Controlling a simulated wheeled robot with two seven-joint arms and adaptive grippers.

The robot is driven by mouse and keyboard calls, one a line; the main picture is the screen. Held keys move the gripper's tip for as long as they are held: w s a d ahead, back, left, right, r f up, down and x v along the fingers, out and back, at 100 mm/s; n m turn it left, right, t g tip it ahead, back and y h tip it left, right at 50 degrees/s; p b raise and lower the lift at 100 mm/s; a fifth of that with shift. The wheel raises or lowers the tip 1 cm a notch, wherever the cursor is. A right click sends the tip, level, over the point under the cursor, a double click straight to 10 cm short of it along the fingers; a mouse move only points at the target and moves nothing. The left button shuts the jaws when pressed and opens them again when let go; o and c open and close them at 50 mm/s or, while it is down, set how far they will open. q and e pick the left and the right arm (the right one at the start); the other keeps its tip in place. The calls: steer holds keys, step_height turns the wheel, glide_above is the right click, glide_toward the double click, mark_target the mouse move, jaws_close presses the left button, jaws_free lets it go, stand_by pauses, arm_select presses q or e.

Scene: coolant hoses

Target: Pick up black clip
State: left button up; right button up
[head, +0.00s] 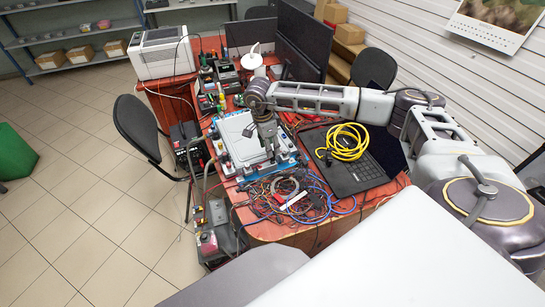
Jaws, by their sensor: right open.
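My right arm reaches in from the right, and its gripper (268,142) points down over the right part of a white and blue fixture (238,138) on the table. The gripper is open; its fingers are small here, and I see nothing held between them. I cannot make out the black clip: it is too small to tell apart or hidden by the gripper and the fixture's parts. My left gripper is not in view.
Tangled wires (290,197) lie in front of the fixture on the red table (270,231). Bottles and tools (215,85) stand behind, with monitors (302,45) at the back.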

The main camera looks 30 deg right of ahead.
mark_target(273, 160)
steer(key=shift+s+d+f, duration=0.2)
steer(key=shift+f, duration=0.75)
steer(key=shift+s+d+f, duration=0.15)
steer(key=shift+f, duration=0.8)
steer(key=shift+d+f+p, duration=0.1)
steer(key=shift+f+p, duration=0.2)
steer(key=shift+f, duration=0.35)
steer(key=c, duration=0.9)
